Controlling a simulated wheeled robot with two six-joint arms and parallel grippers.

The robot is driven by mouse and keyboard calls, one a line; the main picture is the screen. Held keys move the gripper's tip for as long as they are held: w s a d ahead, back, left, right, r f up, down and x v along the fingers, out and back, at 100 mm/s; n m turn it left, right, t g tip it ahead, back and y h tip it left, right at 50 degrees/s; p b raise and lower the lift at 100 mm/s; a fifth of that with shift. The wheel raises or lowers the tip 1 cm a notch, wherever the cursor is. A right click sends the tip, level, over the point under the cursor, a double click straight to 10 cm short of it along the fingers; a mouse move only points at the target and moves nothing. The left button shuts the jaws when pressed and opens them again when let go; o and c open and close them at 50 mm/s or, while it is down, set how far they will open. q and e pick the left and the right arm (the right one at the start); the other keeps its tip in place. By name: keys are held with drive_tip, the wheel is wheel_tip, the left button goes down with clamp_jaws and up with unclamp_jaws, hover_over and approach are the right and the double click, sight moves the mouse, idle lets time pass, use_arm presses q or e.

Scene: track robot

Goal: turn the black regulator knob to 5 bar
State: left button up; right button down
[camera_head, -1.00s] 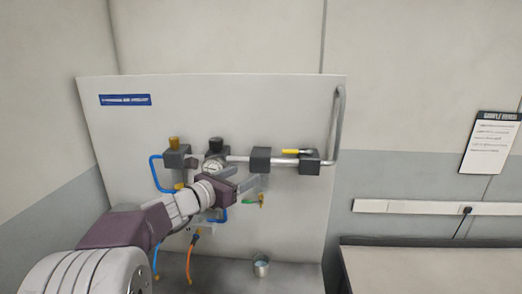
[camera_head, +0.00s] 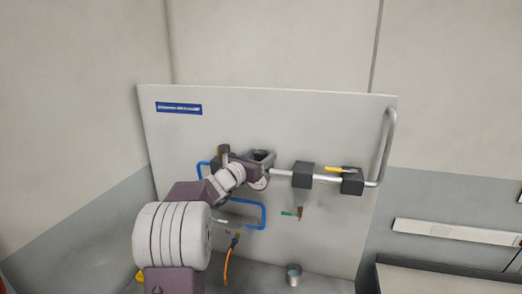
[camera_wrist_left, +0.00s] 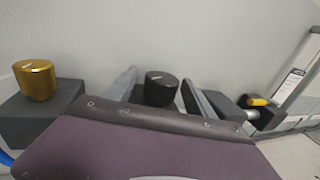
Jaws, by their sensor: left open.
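The black regulator knob (camera_wrist_left: 160,89) shows in the left wrist view, upright between the two fingers of my left gripper (camera_wrist_left: 162,98). The fingers are apart, one on each side of the knob, with a visible gap on each side. In the head view my left gripper (camera_head: 262,157) is at the pipework on the panel and hides the knob. The round gauge (camera_head: 261,183) shows only in part below the gripper, and its reading cannot be made out. My right gripper is not in view.
A gold knob (camera_wrist_left: 35,79) on a dark block stands left of the black knob. A yellow-handled valve (camera_head: 340,170) is to the right along the pipe. A green-handled tap (camera_head: 291,213) hangs below. A small metal cup (camera_head: 294,275) stands at the panel's foot.

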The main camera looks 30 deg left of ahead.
use_arm(q)
drive_tip(key=shift+w+d, duration=0.1)
drive_tip(key=shift+w, duration=0.05)
drive_tip(key=c, duration=1.4)
drive_tip(key=shift+o, duration=0.2)
drive_tip(key=shift+r+m+h+p, duration=0.1)
drive_tip(key=shift+m+h+p, duration=0.55)
drive_tip(key=shift+h, duration=0.25)
drive_tip(key=m+g+h+p, duration=0.1)
drive_tip(key=m+h+p, duration=0.1)
drive_tip(key=h+p, duration=0.1)
drive_tip(key=m+g+h+p, duration=0.2)
drive_tip(key=m+h+p, duration=0.1)
drive_tip(key=h+p, duration=0.1)
drive_tip(key=shift+r+h+p, duration=0.1)
drive_tip(key=shift+h+p, duration=0.2)
drive_tip(key=shift+p, duration=0.05)
drive_tip(key=shift+f+m+g+h+p, duration=0.2)
drive_tip(key=shift+m+g+h+p, duration=0.3)
drive_tip(key=shift+m+h+p, duration=0.25)
drive_tip(key=o, duration=1.4)
drive_tip(key=shift+c, duration=0.2)
